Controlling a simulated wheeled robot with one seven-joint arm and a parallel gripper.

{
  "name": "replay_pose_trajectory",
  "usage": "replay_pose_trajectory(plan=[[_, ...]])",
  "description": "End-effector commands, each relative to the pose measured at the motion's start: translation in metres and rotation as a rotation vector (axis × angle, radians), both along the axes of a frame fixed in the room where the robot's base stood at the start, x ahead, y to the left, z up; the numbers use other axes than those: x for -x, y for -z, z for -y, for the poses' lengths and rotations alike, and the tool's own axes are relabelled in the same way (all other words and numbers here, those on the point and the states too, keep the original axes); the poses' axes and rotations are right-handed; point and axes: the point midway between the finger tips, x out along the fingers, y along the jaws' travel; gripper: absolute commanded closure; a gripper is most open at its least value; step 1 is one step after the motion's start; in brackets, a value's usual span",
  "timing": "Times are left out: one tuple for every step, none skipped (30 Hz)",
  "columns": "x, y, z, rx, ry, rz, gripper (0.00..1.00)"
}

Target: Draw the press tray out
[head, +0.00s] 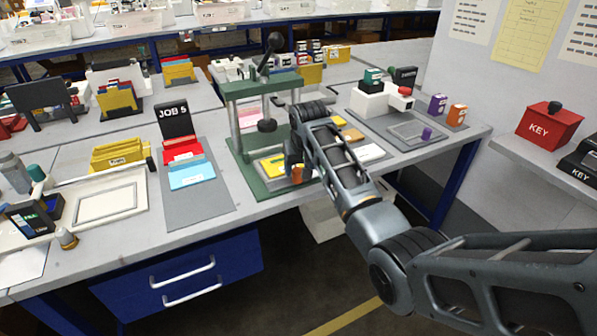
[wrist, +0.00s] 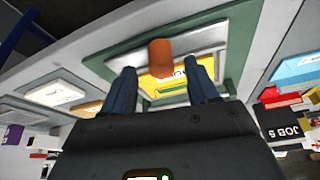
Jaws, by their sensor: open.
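The green press (head: 233,125) stands on the bench with its tray (head: 260,167) at its base. The tray is pale and carries a yellow card. An orange knob (head: 297,174) stands at the tray's front edge, and it also shows in the wrist view (wrist: 160,57). My gripper (wrist: 162,72) is open, reaching down over the front of the press. In the wrist view the knob appears between the two fingertips, with a gap on each side. I cannot tell their exact depth relative to it. In the head view my arm hides part of the tray and the fingers.
Left of the press is a grey mat with the JOB 5 holder (head: 175,125) and a blue card (head: 192,174). Right of it are a white card (head: 368,153) and a grey tray (head: 415,130) with a purple knob. The floor before the bench is clear.

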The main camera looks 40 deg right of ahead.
Motion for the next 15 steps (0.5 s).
replay_pose_trajectory(plan=[[0.002, -0.008, -0.002, 0.001, 0.0, 0.004, 0.41], [0.004, -0.012, -0.003, 0.002, -0.001, 0.002, 0.41], [0.006, -0.017, -0.004, 0.002, -0.001, 0.002, 0.41], [0.008, -0.022, -0.004, 0.002, -0.001, 0.002, 0.41], [0.009, -0.025, -0.005, 0.002, -0.001, 0.002, 0.41], [0.011, -0.029, -0.006, 0.001, -0.001, 0.002, 0.41], [0.012, -0.032, -0.006, 0.001, 0.0, 0.002, 0.41], [0.013, -0.034, -0.007, 0.0, 0.0, 0.001, 0.41], [0.014, -0.036, -0.007, 0.0, 0.0, 0.0, 0.41], [0.014, -0.037, -0.007, 0.0, 0.0, 0.0, 0.41], [0.015, -0.038, -0.007, 0.0, 0.0, 0.0, 0.41], [0.015, -0.039, -0.008, 0.0, 0.0, -0.001, 0.41], [0.015, -0.039, -0.008, 0.0, 0.0, -0.001, 0.41], [0.015, -0.039, -0.008, 0.0, 0.0, -0.001, 0.41], [0.015, -0.039, -0.008, 0.0, 0.0, -0.001, 0.41]])
